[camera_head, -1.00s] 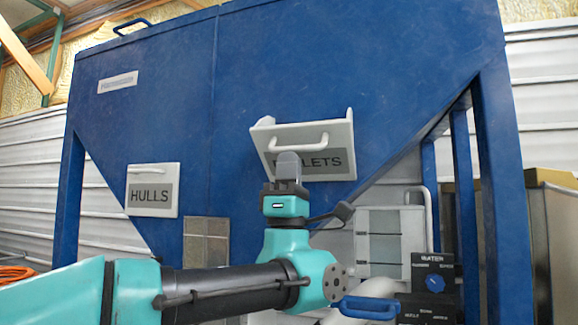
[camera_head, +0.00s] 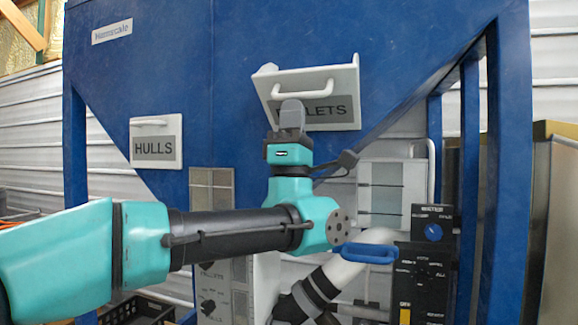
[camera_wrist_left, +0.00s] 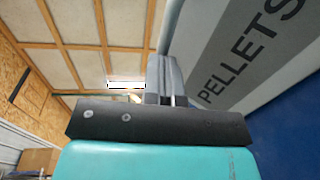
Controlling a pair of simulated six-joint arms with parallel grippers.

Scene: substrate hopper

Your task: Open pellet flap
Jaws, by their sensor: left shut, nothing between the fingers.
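The pellet flap (camera_head: 335,118) is a white panel with a grey PELLETS label and a white bar handle (camera_head: 303,88), on the blue hopper's sloping front. Its top edge leans outward from the hopper, and its side walls show, so it stands tilted open. My left gripper (camera_head: 291,108) points up in front of the flap, just below the handle's left part, and covers the first letters. It is shut and empty. In the left wrist view its fingers (camera_wrist_left: 165,80) are beside the flap's face (camera_wrist_left: 235,60); contact is unclear. My right gripper is not seen.
A HULLS flap (camera_head: 155,141) sits closed to the left on the blue hopper (camera_head: 240,50). A black control box (camera_head: 425,262) with a blue knob, a blue handle (camera_head: 369,252) and a white pipe are at lower right. Blue legs (camera_head: 508,170) stand at right.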

